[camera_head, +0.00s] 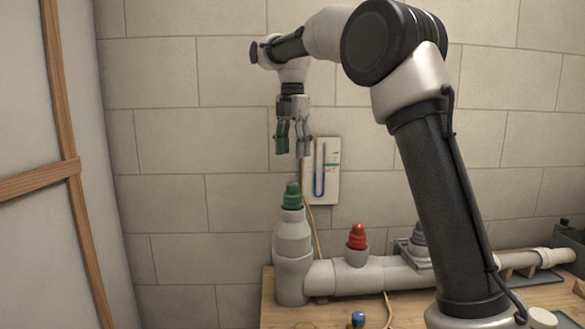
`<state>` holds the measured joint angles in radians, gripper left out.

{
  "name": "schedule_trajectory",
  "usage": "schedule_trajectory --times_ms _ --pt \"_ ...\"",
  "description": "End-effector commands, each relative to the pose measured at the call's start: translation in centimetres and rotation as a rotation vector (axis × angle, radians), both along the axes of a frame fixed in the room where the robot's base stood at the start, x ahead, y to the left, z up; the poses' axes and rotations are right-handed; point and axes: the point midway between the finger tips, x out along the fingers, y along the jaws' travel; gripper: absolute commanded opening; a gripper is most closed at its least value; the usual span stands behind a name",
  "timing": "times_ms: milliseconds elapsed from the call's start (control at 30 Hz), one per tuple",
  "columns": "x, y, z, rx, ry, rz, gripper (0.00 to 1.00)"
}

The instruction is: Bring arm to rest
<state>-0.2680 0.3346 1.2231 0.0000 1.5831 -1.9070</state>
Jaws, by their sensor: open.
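My arm is raised and bent over to the left, and my gripper (292,153) hangs pointing down. Its jaws are apart with nothing between them. Below it a green stepped plug (292,196) sits upright in the top of a grey pipe riser (292,236). A clear gap separates the gripper from the plug.
A red plug (357,237) sits in a branch of the grey horizontal pipe (345,276) on the wooden bench (275,318). A gauge panel (325,170) hangs on the block wall behind the gripper. A wood-framed panel (65,170) stands at left.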

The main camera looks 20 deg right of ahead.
Motion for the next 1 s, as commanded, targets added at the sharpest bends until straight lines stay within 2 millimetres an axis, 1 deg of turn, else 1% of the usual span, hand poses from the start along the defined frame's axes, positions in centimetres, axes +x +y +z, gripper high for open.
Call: schedule_trajectory --times_ms 33,100,200,533,633,733,767,833,867,900,967,1000 --pt "0.1 0.0 0.7 0.000 -0.002 0.000 0.55" --pt "0.1 0.0 1.4 0.000 0.000 0.000 0.55" --pt "0.0 0.0 2.0 -0.001 0.001 0.000 0.55" --pt "0.0 0.0 2.2 -0.001 0.001 -0.006 0.55" --pt "0.1 0.0 2.2 0.002 -0.004 -0.071 0.55" --pt "1.0 0.3 2.1 0.016 -0.039 -0.244 0.55" --pt "1.3 0.4 1.7 0.021 -0.046 -0.317 0.55" --pt "1.4 0.4 -0.8 0.023 -0.038 -0.509 0.55" --pt "1.2 0.3 -2.1 0.021 -0.031 -0.598 0.55" --pt "0.5 0.1 -3.2 0.023 -0.031 -0.717 0.55" --pt "-1.1 -0.6 -4.4 0.031 -0.035 -0.902 0.55" --pt "-2.6 -1.4 -5.1 0.038 -0.038 -1.029 0.55"
